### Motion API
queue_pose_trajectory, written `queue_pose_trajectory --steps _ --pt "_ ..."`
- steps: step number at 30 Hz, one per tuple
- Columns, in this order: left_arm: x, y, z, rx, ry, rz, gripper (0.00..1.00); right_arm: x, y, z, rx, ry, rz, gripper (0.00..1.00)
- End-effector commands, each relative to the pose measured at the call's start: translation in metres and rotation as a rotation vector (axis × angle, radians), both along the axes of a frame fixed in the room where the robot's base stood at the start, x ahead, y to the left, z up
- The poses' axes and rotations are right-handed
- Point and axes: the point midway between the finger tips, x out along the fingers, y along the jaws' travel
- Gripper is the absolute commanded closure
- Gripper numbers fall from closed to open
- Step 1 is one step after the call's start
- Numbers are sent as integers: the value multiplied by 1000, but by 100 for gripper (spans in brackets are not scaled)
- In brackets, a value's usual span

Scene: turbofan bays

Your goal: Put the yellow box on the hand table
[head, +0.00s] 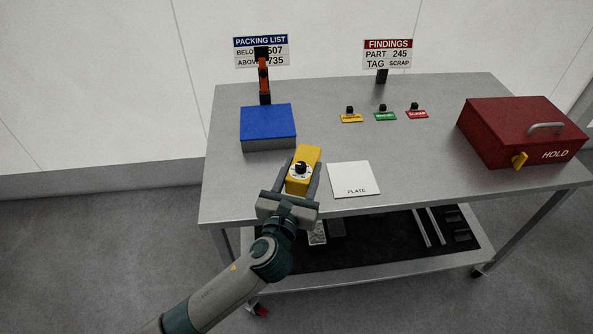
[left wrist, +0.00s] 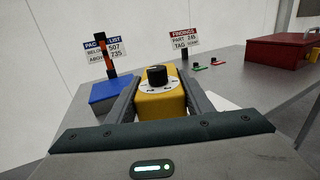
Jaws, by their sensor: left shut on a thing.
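The yellow box (head: 309,156) has a black knob on a white dial. My left gripper (head: 303,174) is shut on it, one finger on each side, near the front edge of the grey table (head: 420,150). In the left wrist view the yellow box (left wrist: 160,100) sits between the two fingers (left wrist: 160,97). I cannot tell whether its underside touches the table top. My right gripper is not in view.
A white plate (head: 354,180) lies right of the yellow box. A blue box (head: 268,121) stands behind left. Yellow (head: 351,118), green (head: 385,116) and red (head: 417,114) tags lie at the back. A red HOLD case (head: 500,120) stands right. Two signs stand behind.

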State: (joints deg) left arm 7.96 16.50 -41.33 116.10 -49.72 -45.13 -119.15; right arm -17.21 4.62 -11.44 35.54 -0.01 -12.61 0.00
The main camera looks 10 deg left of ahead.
Motion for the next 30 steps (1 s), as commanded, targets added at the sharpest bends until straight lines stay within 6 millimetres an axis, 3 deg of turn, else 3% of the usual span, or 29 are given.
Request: queue_pose_trajectory --steps 17,23,30 --pt "-8 6 -3 -4 0 5 90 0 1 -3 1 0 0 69" --pt "-40 33 -10 -13 6 29 90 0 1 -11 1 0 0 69" --pt "-100 81 -11 -16 9 73 90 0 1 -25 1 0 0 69"
